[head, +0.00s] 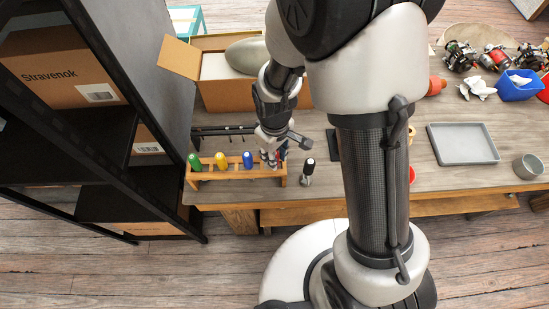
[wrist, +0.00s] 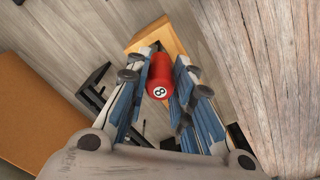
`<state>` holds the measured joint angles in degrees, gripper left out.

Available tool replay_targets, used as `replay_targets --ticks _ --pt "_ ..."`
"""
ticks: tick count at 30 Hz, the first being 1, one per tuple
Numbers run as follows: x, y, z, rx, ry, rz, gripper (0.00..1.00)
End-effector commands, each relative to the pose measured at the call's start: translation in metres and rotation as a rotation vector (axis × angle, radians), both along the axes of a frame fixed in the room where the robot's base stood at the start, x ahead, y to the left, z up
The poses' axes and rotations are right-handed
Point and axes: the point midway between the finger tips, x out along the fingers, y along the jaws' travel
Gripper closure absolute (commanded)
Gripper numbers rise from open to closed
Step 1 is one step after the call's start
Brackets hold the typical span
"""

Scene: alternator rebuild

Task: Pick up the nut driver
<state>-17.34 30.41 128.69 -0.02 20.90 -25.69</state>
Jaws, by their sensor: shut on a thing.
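A red handle with a white "8" label (wrist: 160,78), which looks like the nut driver, sits between the fingers of my gripper (wrist: 165,62) in the wrist view. The fingers are closed against its sides. In the head view my gripper (head: 270,156) is over the right end of the wooden rack (head: 235,174), and the red handle is mostly hidden there. The rack also shows in the wrist view (wrist: 165,33) just beyond the handle. I cannot tell whether the driver still sits in the rack. Its shaft is hidden.
Green (head: 194,161), yellow (head: 221,160) and blue (head: 247,159) handles stand in the rack. A black-handled tool (head: 308,170) stands just right of it. An open cardboard box (head: 222,94) is behind; a dark shelf (head: 150,110) is close on the left. A grey tray (head: 463,145) lies right.

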Motion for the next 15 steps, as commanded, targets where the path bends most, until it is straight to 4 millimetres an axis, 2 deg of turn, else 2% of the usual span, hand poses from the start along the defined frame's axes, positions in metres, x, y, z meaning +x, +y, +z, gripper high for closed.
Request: replay_targets --ticks 8,11,15 --pt "0.001 0.0 0.01 0.001 -0.003 0.0 1.0" --pt "0.001 0.0 0.023 0.001 -0.004 0.0 1.0" --pt "0.002 0.0 0.048 0.002 -0.005 0.0 1.0"
